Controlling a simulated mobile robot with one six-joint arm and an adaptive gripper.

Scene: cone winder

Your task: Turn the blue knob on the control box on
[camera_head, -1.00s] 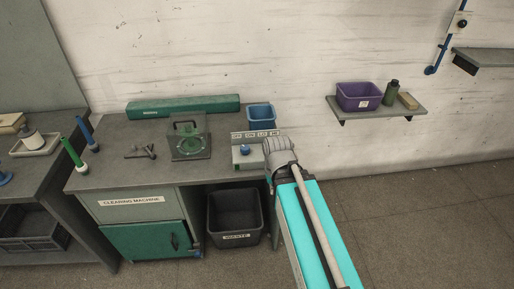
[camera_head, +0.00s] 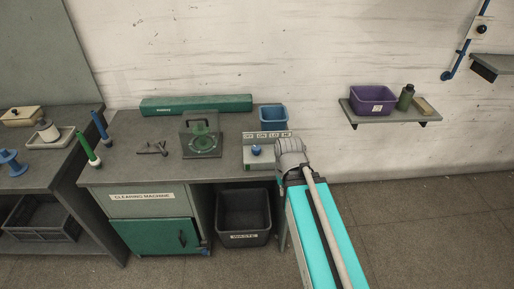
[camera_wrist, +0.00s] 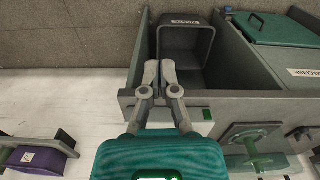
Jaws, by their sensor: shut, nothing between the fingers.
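The control box (camera_head: 262,165) is a pale grey box at the right front of the workbench, with a row of small label plates along its back. The blue knob (camera_head: 256,151) sits on its top near the left side; which label it points at is too small to tell. My arm's grey end is just right of the box in the head view and hides part of its right side. My gripper (camera_wrist: 159,70) shows in the wrist view with its two grey fingers close together and nothing held. The knob cannot be made out in the wrist view.
A blue bin (camera_head: 273,116) stands behind the box. A clear-cased green device (camera_head: 201,140) is to its left, and a long green case (camera_head: 196,105) lies at the back. A waste bin (camera_head: 243,216) stands below. A wall shelf (camera_head: 395,118) is to the right.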

